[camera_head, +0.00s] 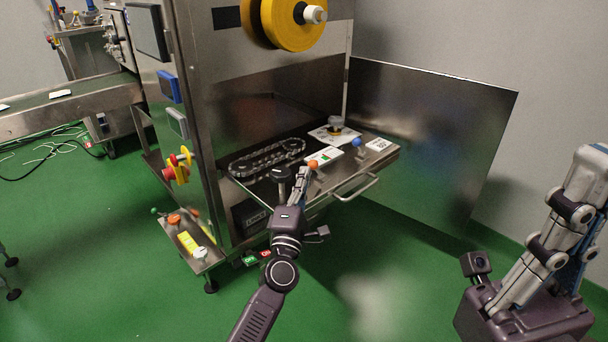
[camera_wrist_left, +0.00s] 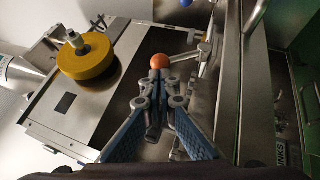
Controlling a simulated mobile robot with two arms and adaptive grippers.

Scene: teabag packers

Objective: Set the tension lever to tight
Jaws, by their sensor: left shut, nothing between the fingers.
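A lever with an orange ball knob (camera_head: 313,164) stands at the front edge of the machine's steel shelf. A lever with a blue ball knob (camera_head: 356,142) stands farther right along the same edge. I cannot read which one is marked as the tension lever. My left gripper (camera_head: 304,174) is shut and empty, with its tips close to the orange knob. In the left wrist view the orange knob (camera_wrist_left: 160,61) shows just beyond the fingertips (camera_wrist_left: 161,82); contact cannot be told. The blue knob (camera_wrist_left: 185,3) is at that view's top edge.
A white label plate with a green mark (camera_head: 322,158) lies by the orange knob. A chain loop (camera_head: 267,158) lies on the shelf (camera_head: 262,192). A bar handle (camera_head: 358,188) sticks out in front. An open steel door (camera_head: 440,140) stands to the right.

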